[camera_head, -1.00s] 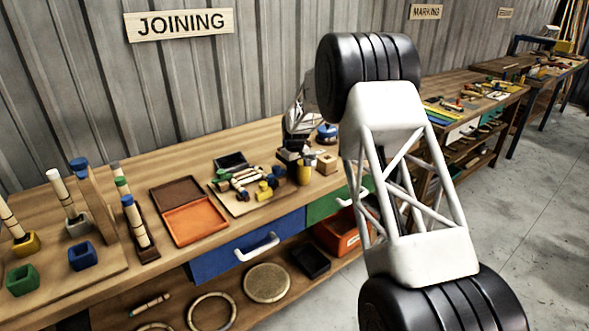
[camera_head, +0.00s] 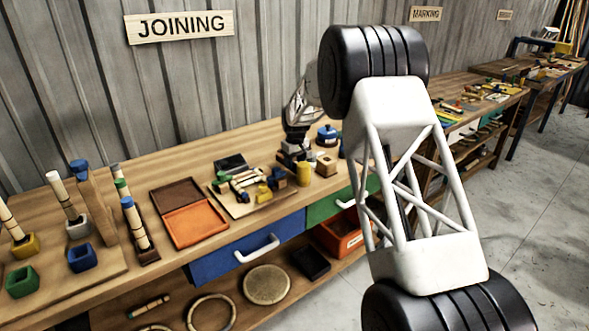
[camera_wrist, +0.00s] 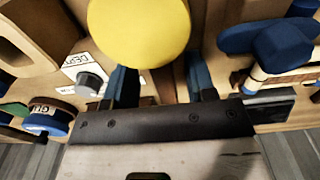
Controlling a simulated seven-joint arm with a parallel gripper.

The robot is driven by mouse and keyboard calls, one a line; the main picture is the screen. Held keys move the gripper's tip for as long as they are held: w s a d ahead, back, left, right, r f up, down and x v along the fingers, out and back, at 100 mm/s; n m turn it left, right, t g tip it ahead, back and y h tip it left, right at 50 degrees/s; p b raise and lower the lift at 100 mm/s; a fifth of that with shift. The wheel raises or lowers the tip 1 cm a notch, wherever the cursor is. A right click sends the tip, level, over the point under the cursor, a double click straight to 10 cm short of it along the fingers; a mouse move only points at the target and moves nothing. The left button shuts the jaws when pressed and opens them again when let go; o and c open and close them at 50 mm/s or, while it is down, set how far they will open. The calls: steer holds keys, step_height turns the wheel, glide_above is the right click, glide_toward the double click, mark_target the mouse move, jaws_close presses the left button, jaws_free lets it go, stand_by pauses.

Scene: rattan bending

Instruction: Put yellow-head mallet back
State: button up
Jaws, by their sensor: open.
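In the wrist view a large round yellow head (camera_wrist: 140,28), which looks like the mallet's, is close in front of my gripper (camera_wrist: 160,76). My gripper is open, with one dark blue finger on each side below the yellow disc. The disc covers part of the left fingertip, and I cannot tell whether they touch. In the head view my gripper (camera_head: 291,160) is low over the bench, just left of an upright yellow cylinder (camera_head: 304,173), probably the same head. Its handle is not clearly visible.
A board (camera_head: 225,205) with small tools lies left of my gripper. A wooden block (camera_head: 326,164) and a blue round pot (camera_head: 327,135) stand to the right. Blue-ended pieces (camera_wrist: 270,45) are close on the right in the wrist view. An orange tray (camera_head: 195,222) lies farther left.

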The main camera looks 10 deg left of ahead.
mark_target(295, 165)
step_height(295, 165, up, 8)
steer(key=shift+s+d+r, duration=0.1)
stand_by(0.4)
steer(key=shift+d, duration=0.1)
stand_by(0.6)
steer(key=s+d+r+m, duration=0.2)
steer(key=s+d+r, duration=0.45)
steer(key=s, duration=0.35)
steer(key=s+d+r+m+t, duration=0.1)
steer(key=s+d+r, duration=0.5)
steer(key=s+d, duration=0.3)
steer(key=s+d+r+m, duration=0.2)
steer(key=s+d+r, duration=0.4)
steer(key=s, duration=0.5)
steer(key=s+d+f+m, duration=0.1)
steer(key=s+d+f, duration=0.1)
steer(key=s, duration=1)
steer(key=s+d+f+m+t, duration=0.1)
steer(key=s+d, duration=0.4)
steer(key=s, duration=0.7)
steer(key=s+d+f+m, duration=0.2)
steer(key=s+d+f, duration=0.1)
steer(key=s, duration=0.9)
steer(key=shift+s+d+f, duration=0.2)
steer(key=shift+s+d, duration=0.1)
steer(key=shift+d, duration=0.45)
